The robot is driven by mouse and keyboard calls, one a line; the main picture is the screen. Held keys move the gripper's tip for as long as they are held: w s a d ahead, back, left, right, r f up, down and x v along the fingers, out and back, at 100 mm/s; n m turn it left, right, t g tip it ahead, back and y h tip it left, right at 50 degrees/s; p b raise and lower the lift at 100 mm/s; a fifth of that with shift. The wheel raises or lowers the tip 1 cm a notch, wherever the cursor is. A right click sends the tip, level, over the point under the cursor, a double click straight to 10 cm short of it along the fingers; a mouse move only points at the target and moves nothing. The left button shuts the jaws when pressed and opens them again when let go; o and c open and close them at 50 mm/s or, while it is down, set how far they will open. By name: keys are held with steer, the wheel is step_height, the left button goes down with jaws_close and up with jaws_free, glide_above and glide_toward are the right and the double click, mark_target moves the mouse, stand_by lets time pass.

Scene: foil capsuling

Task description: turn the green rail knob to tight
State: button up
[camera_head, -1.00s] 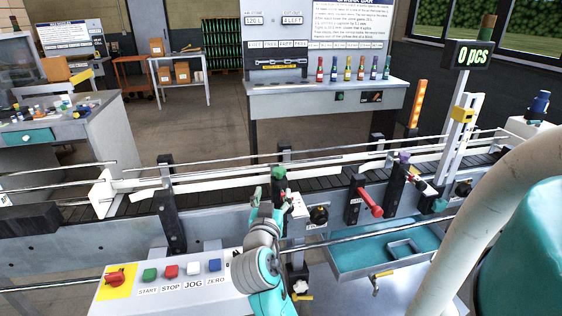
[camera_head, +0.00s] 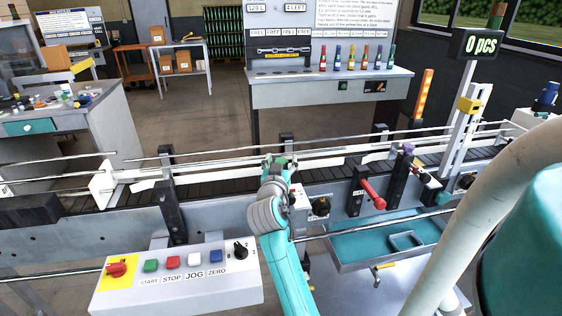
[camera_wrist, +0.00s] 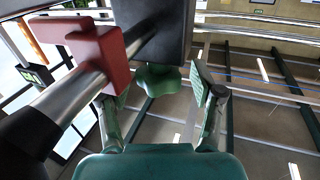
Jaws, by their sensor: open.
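The green rail knob (camera_wrist: 160,78) shows in the wrist view as a lobed knob beneath a dark clamp block (camera_wrist: 158,25). My gripper (camera_wrist: 157,92) is open, with one finger to the left of the knob and one to the right. A gap shows between the knob and the right finger; on the left I cannot tell whether finger and knob touch. In the head view my gripper (camera_head: 275,166) is at the near rail of the conveyor and mostly covers the knob, of which only a bit of green shows.
A red block (camera_wrist: 97,50) on a metal rod is close to the left finger in the wrist view. In the head view a red-handled lever (camera_head: 373,194) and a teal tray (camera_head: 385,240) are to the right. The button box (camera_head: 180,280) is at lower left.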

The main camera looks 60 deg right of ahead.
steer(key=shift+d, duration=0.1)
steer(key=c, duration=1.2)
steer(key=shift+o, duration=0.2)
steer(key=shift+w+g, duration=0.1)
steer(key=shift+g, duration=0.2)
steer(key=m+g+h, duration=0.1)
steer(key=m+g, duration=0.3)
steer(key=g, duration=0.1)
steer(key=shift+w, duration=0.1)
steer(key=m+g, duration=0.1)
steer(key=g, duration=0.2)
steer(key=m+g, duration=0.2)
steer(key=g, duration=0.1)
steer(key=shift+m+y, duration=0.3)
steer(key=m+g+y, duration=0.2)
steer(key=m+g, duration=0.1)
steer(key=g, duration=0.1)
steer(key=shift+g, duration=0.4)
steer(key=shift+m+g+y, duration=1.7)
steer(key=shift+g, duration=0.1)
